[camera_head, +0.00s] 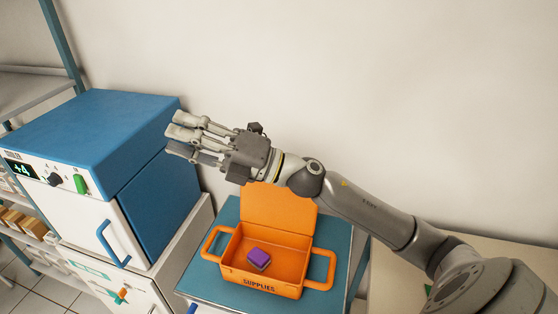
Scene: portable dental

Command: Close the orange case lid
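The orange case (262,284), marked "SUPPLIES", sits on a blue-topped stand with a handle on each side. Its lid (280,207) stands up at the back, so the case is open. A small purple-topped block (259,258) lies inside. My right gripper (180,136) reaches in from the right and points left. Its fingers are extended and apart, with nothing between them. My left gripper is not in view.
A blue and white cooler (95,130) with a lit display stands at the left, close to my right fingertips. The blue stand top (205,275) has some bare room around the case. A shelf rack (30,85) is at the far left. A bare wall is behind.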

